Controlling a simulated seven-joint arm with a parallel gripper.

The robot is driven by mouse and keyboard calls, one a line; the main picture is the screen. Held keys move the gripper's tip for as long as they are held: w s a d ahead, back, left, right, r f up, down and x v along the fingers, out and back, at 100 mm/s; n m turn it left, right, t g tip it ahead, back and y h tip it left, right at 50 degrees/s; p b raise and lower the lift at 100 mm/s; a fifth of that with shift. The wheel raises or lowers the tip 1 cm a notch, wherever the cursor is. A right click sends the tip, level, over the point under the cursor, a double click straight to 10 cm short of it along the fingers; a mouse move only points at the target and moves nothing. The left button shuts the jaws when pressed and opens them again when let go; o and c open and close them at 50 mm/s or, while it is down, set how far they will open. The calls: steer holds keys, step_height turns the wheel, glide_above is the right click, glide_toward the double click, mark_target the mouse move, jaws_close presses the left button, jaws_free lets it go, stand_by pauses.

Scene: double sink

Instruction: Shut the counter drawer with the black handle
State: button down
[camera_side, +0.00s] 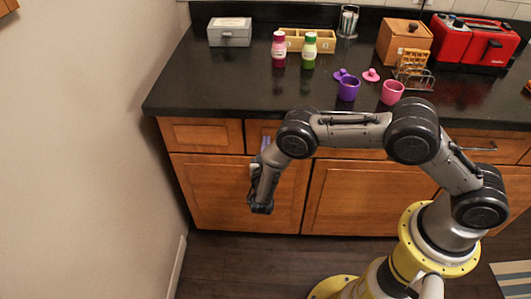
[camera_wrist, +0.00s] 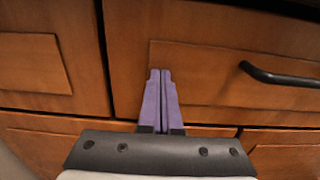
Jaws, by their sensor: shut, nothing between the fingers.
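The counter drawer (camera_wrist: 200,60) has a wooden front with a raised panel. Its black bar handle (camera_wrist: 282,77) shows at the right of the wrist view. My gripper (camera_wrist: 160,73) has its purple fingers shut together, with nothing between them, in front of the left part of this drawer front. Whether the fingertips touch the wood I cannot tell. In the side view my gripper (camera_side: 265,143) points up at the drawer row, and my arm covers much of the drawer front (camera_side: 350,154). How far the drawer stands out is not clear.
A plain wooden front (camera_side: 200,134) is to the left, and cabinet doors (camera_side: 365,198) are below. The black counter (camera_side: 220,90) overhangs above, with a purple cup (camera_side: 348,89), a pink cup (camera_side: 392,92) and bottles (camera_side: 309,50) on it. A wall (camera_side: 80,150) bounds the left.

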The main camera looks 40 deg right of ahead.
steer(key=shift+w+d, duration=0.25)
steer(key=shift+r, duration=0.1)
